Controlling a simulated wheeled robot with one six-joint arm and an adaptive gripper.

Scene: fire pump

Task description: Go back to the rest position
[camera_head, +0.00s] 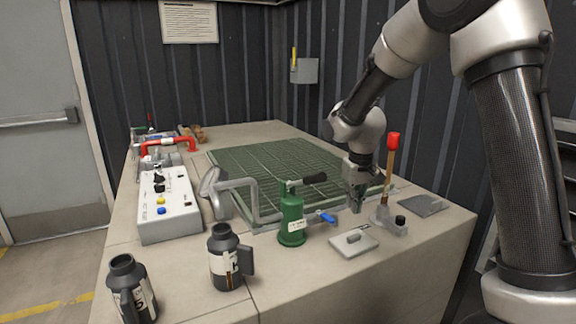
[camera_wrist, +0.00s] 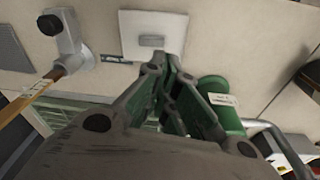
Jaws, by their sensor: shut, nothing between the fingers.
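My gripper (camera_head: 357,206) points down over the right part of the table, with its fingers together and nothing between them. In the head view it is between the green pump (camera_head: 292,222) and the lever with a red knob (camera_head: 389,170). In the wrist view the closed fingertips (camera_wrist: 172,62) show just below a pale plate with a small grip (camera_wrist: 152,36), and the green pump (camera_wrist: 215,90) is to their right. The same plate (camera_head: 352,243) lies on the table in front of the gripper. The fingers appear clear of all these things.
The table (camera_head: 330,285) also bears a green grid (camera_head: 262,160), a grey bent pipe (camera_head: 245,190) and a white control box (camera_head: 168,212). Two dark canisters, one nearer (camera_head: 133,290) and one labelled (camera_head: 225,262), stand at the front left. A ribbed wall (camera_head: 180,80) closes the back.

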